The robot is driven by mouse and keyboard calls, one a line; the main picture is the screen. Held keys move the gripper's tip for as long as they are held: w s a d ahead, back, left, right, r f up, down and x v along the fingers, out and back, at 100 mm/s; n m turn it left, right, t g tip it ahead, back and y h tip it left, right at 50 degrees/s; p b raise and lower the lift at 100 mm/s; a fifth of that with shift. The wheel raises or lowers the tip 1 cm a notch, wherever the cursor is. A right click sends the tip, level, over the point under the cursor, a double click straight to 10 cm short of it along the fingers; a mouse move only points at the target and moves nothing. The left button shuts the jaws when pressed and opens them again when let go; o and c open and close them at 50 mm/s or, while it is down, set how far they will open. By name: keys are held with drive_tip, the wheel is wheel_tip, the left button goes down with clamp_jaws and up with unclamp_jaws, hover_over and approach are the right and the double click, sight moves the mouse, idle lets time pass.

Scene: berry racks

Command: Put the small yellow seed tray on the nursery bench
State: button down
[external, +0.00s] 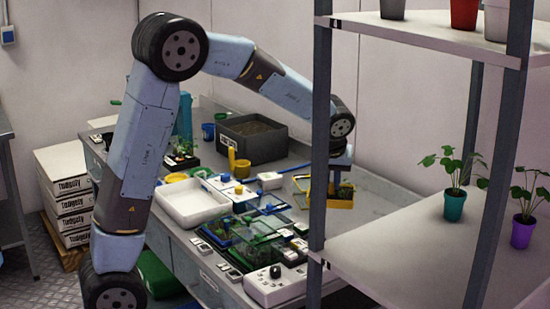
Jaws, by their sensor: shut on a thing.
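The tray looks level. I cannot tell whether its underside touches the bench top or hangs just above it.
A rack with plant pots (453,204) stands in front at right, its post (319,150) close to my gripper. Left of the tray, dark seedling trays (262,240), a white basin (193,203) and a grey soil box (252,139) crowd the bench. The bench right of the tray looks clear.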

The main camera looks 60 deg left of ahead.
drive_tip(key=w+f, duration=0.3)
drive_tip(key=w, duration=0.1)
drive_tip(key=w+f, duration=0.3)
drive_tip(key=w, duration=0.2)
drive_tip(key=w+f, duration=0.3)
drive_tip(key=w, duration=0.1)
drive_tip(key=shift+w+a+f, duration=0.25)
drive_tip(key=shift+f, duration=1.65)
drive_tip(key=shift+f, duration=0.1)
drive_tip(key=c, duration=1.1)
unclamp_jaws()
